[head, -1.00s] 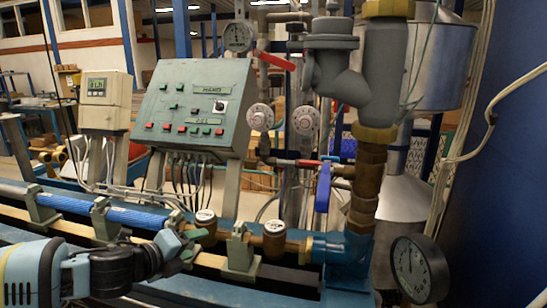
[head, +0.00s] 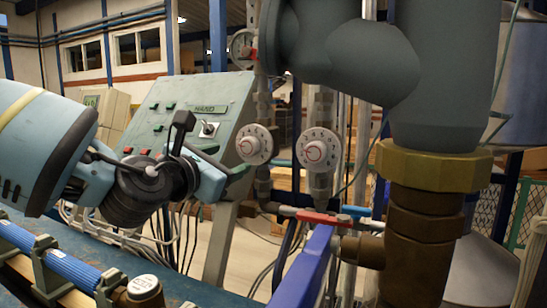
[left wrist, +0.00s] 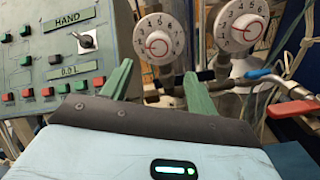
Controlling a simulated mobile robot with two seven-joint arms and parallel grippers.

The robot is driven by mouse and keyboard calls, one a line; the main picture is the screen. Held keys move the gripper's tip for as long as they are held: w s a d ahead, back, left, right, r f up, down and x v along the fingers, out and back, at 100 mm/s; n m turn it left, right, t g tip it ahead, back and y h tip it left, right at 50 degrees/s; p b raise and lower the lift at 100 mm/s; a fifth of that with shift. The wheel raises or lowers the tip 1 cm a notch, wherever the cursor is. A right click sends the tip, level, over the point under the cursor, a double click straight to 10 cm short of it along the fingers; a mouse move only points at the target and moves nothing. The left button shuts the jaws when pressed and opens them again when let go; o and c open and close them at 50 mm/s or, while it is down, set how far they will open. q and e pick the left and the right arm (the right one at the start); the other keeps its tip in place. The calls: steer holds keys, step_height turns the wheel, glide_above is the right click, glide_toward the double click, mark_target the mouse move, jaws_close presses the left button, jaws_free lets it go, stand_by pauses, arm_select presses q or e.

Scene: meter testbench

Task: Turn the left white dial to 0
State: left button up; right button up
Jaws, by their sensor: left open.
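I cannot read the left dial's exact setting. My left gripper (head: 228,165) is near the left dial, slightly left of and below it. In the left wrist view its green fingers (left wrist: 157,70) are spread apart, with the left dial beyond the gap between them. Nothing is between the fingers. My right gripper is not in view.
The control panel (head: 190,115) with buttons and a switch stands left of the dials. Thick grey and brass piping (head: 430,165) fills the right side.

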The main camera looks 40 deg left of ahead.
mark_target(246, 149)
arm_select(q)
steer(key=shift+r+x, duration=0.2)
steer(key=shift+x, duration=1.7)
steer(key=shift+r+x, duration=0.2)
steer(key=shift+x, duration=1.7)
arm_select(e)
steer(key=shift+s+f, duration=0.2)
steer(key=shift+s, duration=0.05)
arm_select(q)
steer(key=c, duration=1)
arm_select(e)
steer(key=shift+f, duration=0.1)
